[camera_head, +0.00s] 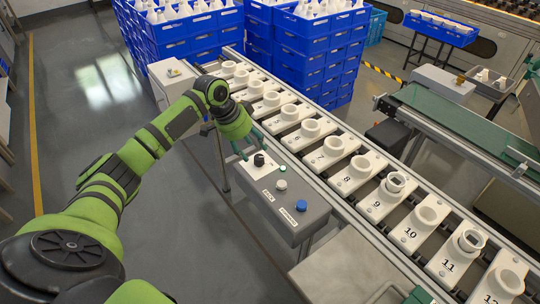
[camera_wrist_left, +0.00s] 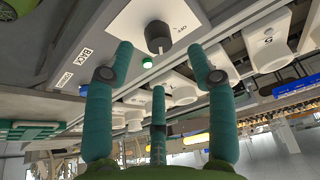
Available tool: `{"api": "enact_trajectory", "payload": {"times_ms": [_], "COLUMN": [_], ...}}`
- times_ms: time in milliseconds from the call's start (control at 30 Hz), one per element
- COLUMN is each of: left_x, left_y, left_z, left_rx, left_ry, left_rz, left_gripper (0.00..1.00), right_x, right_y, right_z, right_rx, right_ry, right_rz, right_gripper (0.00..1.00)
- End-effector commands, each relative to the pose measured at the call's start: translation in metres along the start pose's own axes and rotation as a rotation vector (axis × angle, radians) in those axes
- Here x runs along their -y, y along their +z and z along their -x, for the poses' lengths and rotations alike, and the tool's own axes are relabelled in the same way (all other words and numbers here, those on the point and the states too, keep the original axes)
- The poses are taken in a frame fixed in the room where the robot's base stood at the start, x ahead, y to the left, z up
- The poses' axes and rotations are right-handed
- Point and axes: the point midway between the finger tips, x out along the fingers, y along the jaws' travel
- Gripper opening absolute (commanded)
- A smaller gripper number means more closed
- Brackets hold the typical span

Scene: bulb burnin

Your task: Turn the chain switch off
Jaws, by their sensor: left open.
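The chain switch is a black rotary knob (camera_head: 259,159) on a white plate at the far end of a grey control box (camera_head: 290,225). In the left wrist view the knob (camera_wrist_left: 158,37) stands beyond my fingertips, with an OFF mark printed beside it. My left gripper (camera_head: 249,147) is over the plate, just behind the knob, its teal fingers spread and empty. In the left wrist view the fingers of my left gripper (camera_wrist_left: 160,65) are apart, with the knob between and past the upper two. I see no finger touching the knob. My right gripper is not in view.
A green button (camera_head: 282,169), a white button (camera_head: 281,185) and a blue button (camera_head: 301,206) sit near the knob. A conveyor of numbered white sockets (camera_head: 333,146) runs close along the box's right side. Blue crates (camera_head: 185,40) are stacked behind. Open floor lies left.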

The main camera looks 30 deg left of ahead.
Motion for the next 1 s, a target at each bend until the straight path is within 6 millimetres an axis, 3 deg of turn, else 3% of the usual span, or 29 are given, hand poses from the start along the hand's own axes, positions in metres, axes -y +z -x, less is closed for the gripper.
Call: {"api": "enact_trajectory", "payload": {"times_ms": [300, 667, 767, 800, 1000], "left_x": [0.000, 0.000, 0.000, 0.000, 0.001], "left_y": [0.000, 0.000, 0.000, 0.000, -0.002], "left_z": [-0.044, -0.052, -0.052, -0.052, -0.051], "left_rx": [-0.001, -0.001, -0.001, -0.002, -0.005], "left_ry": [0.001, -0.002, -0.002, -0.002, -0.004], "left_rz": [0.004, 0.002, 0.002, 0.002, 0.003], "left_gripper": [0.56, 0.56, 0.20, 0.04, 0.04], "right_x": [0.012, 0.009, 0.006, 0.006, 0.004], "right_y": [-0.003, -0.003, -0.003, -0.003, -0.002], "right_z": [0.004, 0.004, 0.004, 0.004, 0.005], "right_rx": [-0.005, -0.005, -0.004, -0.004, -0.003], "right_ry": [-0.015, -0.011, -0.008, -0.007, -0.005], "right_rz": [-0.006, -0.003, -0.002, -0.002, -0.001], "right_gripper": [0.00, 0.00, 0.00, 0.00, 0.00]}}
